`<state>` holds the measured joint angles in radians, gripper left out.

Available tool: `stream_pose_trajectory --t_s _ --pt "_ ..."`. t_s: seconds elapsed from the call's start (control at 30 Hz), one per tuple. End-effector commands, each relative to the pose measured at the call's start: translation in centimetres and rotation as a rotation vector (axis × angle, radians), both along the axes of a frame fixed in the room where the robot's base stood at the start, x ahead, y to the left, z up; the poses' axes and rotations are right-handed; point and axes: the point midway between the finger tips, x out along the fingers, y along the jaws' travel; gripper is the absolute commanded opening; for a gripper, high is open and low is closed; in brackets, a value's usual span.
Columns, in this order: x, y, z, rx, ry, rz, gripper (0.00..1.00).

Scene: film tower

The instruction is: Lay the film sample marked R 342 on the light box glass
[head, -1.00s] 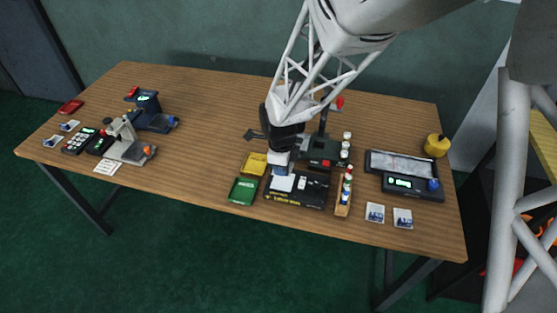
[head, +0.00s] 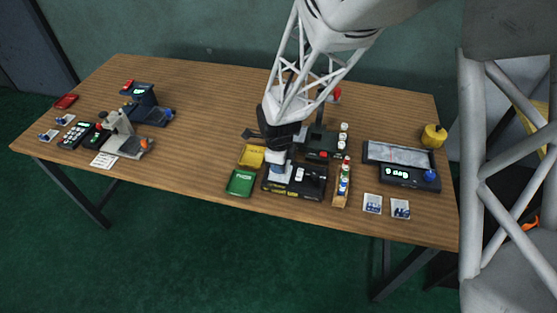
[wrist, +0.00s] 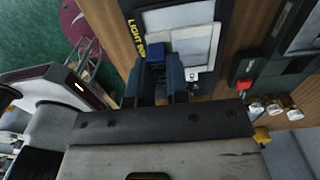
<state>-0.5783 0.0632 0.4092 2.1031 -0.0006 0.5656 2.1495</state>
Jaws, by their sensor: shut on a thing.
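The light box (head: 287,191) is a flat black box at the front middle of the table. Its yellow lettering and pale top show in the wrist view (wrist: 140,45). My gripper (head: 279,167) is over its left part, fingers pointing down. In the wrist view my gripper (wrist: 160,68) is shut on the blue grip of a film sample (wrist: 196,46), a pale-bordered grey square. The sample lies over the light box top, slightly turned. I cannot tell whether it touches the glass. My fingers hide part of it, and its marking is not readable.
A green tray (head: 240,183) and a yellow tray (head: 252,156) are left of the light box. A wooden rack of small bottles (head: 342,186) stands close on its right. Two film samples (head: 372,204) (head: 400,208) lie farther right, near a display unit (head: 408,177).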

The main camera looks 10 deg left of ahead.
Motion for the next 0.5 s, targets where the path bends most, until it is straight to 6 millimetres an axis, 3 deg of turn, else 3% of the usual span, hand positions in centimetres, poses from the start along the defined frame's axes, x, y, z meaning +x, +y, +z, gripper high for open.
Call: stream_pose_trajectory --t_s 0.5 --pt "0.0 0.0 -2.6 0.0 0.0 0.0 0.0"
